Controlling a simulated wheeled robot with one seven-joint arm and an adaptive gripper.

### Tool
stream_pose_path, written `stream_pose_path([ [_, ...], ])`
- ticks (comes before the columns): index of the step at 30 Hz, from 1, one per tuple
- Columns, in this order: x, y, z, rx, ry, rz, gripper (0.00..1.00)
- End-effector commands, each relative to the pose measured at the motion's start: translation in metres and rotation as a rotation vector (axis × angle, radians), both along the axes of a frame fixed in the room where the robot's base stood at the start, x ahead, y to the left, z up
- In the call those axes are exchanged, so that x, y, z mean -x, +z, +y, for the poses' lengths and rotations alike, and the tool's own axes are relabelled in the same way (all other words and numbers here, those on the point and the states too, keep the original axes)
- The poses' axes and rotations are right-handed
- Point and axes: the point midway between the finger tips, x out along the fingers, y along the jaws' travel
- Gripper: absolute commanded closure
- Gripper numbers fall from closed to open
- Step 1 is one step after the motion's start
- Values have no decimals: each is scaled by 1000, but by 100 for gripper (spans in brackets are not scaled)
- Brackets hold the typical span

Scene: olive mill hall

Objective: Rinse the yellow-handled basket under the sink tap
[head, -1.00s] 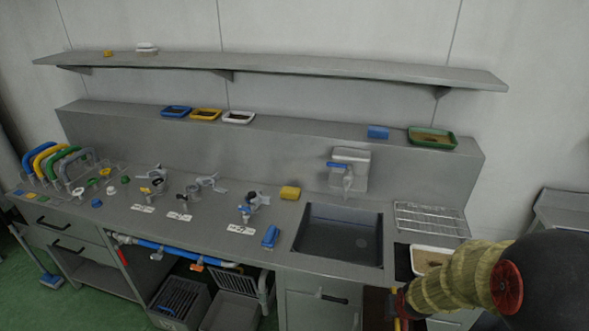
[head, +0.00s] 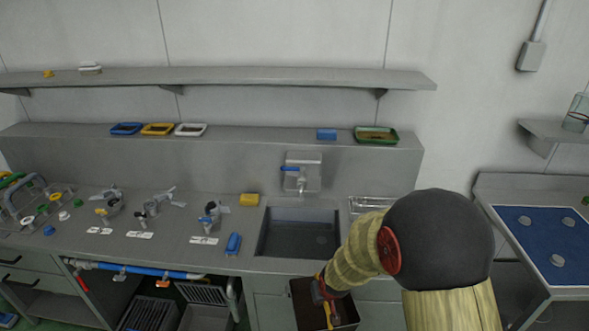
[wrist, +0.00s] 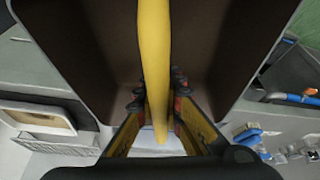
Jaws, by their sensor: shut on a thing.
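My gripper (head: 323,291) is shut on the yellow handle (wrist: 153,50) of a dark brown basket (head: 302,302). The basket is held in front of the counter, below and in front of the sink (head: 298,235). In the wrist view, the handle runs between my fingers (wrist: 156,100), with the dark basket walls (wrist: 221,40) on both sides. The sink basin looks empty. The tap (head: 302,172), with a blue lever, is on the backsplash above the sink. My arm hides part of the counter right of the sink.
A yellow sponge (head: 250,199) and a blue item (head: 233,243) lie left of the sink. A wire rack (head: 368,204) is at its right. Several fittings stand further left on the counter. A blue-topped table (head: 545,240) stands at the right.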

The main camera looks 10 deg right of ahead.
Motion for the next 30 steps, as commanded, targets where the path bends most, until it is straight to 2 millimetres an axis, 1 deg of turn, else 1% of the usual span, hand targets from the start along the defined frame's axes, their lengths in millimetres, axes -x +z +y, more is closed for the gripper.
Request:
stream_pose_path([
  [5, -1, -3, 0, 0, 0, -2, 100],
  [13, -1, -28, 0, 0, 0, -2, 100],
  [16, -1, -34, 0, 0, 0, -2, 100],
  [26, -1, -30, -1, 1, -1, -2, 100],
  [29, -5, -16, -3, 0, -8, -6, 100],
  [30, -8, -9, -4, 0, -9, -6, 100],
])
